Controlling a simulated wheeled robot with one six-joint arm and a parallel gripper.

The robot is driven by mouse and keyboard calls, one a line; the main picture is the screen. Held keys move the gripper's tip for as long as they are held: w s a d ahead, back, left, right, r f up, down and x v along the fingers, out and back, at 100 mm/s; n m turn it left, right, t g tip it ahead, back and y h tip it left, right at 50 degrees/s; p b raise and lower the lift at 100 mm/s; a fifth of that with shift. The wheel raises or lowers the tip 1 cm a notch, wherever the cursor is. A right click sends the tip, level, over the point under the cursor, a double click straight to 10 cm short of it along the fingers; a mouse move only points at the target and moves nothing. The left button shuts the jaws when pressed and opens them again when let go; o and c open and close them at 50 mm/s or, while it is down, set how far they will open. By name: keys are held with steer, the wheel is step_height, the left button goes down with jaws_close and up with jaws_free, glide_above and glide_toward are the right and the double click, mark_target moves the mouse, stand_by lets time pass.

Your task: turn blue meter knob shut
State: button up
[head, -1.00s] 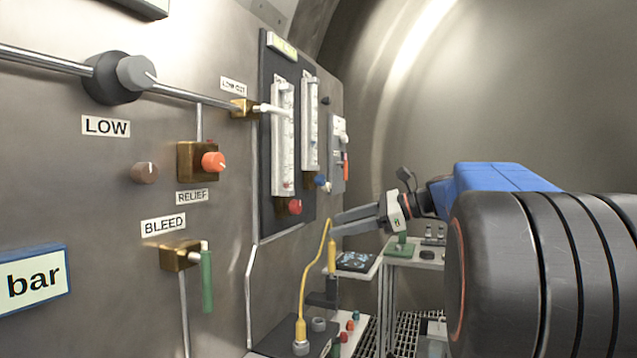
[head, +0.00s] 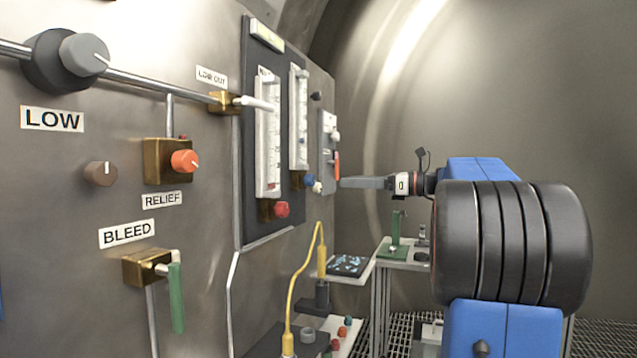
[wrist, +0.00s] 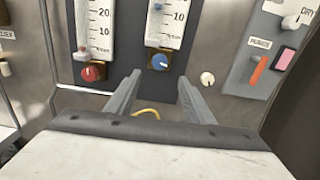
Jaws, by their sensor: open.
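The blue meter knob (wrist: 159,62) sits at the foot of the right-hand flow meter tube in the wrist view. It also shows in the head view (head: 310,180), just left of my fingertips. My gripper (wrist: 160,82) is open and empty, its two fingers apart below and to either side of the blue knob. I see no contact with the knob. In the head view my gripper (head: 343,183) points left at the panel, at about the knob's height. The right-hand flow meter (head: 299,118) stands upright above the knob.
A red knob (wrist: 93,73) sits under the left-hand meter. A cream knob (wrist: 207,79) is close on the right of the blue one. A panel with an orange lever (wrist: 257,70) is further right. A yellow cable (head: 304,265) hangs below.

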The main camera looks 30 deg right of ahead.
mark_target(313, 181)
steer(key=x, duration=1.1)
steer(key=c, duration=1)
